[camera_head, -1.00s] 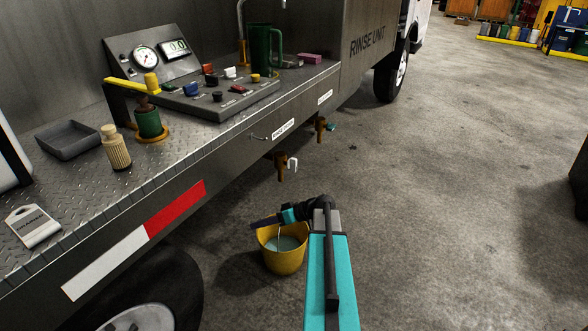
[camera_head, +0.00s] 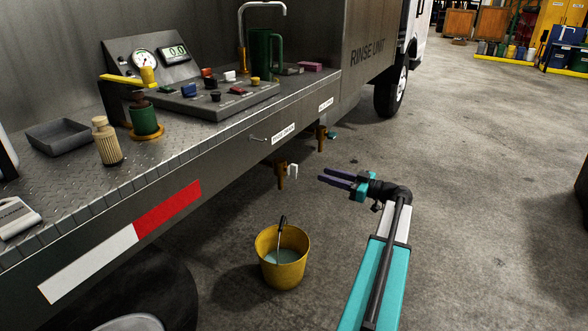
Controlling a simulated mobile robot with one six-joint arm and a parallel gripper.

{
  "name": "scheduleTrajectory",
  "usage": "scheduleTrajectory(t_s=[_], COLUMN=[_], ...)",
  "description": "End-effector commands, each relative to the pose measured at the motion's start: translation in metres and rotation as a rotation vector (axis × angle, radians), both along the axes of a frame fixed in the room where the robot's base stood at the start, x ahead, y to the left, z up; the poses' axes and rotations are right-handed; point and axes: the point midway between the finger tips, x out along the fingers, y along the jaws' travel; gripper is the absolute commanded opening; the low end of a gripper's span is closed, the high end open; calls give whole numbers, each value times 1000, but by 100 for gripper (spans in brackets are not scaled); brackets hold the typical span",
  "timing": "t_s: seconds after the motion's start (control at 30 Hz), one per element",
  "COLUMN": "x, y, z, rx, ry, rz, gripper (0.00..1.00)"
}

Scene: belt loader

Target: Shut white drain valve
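The white drain valve is a brass tap (camera_head: 281,174) under the truck deck's front edge, with a white handle (camera_head: 293,171) on its right side. The handle appears to hang roughly upright; its exact angle is too small to tell. A yellow bucket (camera_head: 268,243) with pale liquid stands on the floor below. A thin curved shape rises from the bucket; I cannot tell whether it is a handle or a stream. My gripper (camera_head: 321,175) is just right of the white handle, apart from it. Its two dark fingers point left with a narrow gap between them, empty.
A second brass tap with a teal handle (camera_head: 331,135) hangs farther back under the same edge. The deck (camera_head: 195,140) above carries a control panel (camera_head: 215,98), a green jug (camera_head: 262,52) and a tan bottle (camera_head: 106,142). The floor to the right is clear.

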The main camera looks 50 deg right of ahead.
Motion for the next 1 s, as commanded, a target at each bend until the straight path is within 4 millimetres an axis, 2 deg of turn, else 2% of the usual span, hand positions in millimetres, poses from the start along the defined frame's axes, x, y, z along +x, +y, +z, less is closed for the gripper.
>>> scheduleTrajectory(t_s=[0.27,0.47,1.0], x=[3,18,90], y=[1,5,22], z=[-1,-1,-2], rx=[1,1,2], ry=[2,2,3], rz=[0,3,1], gripper=[30,30,30])
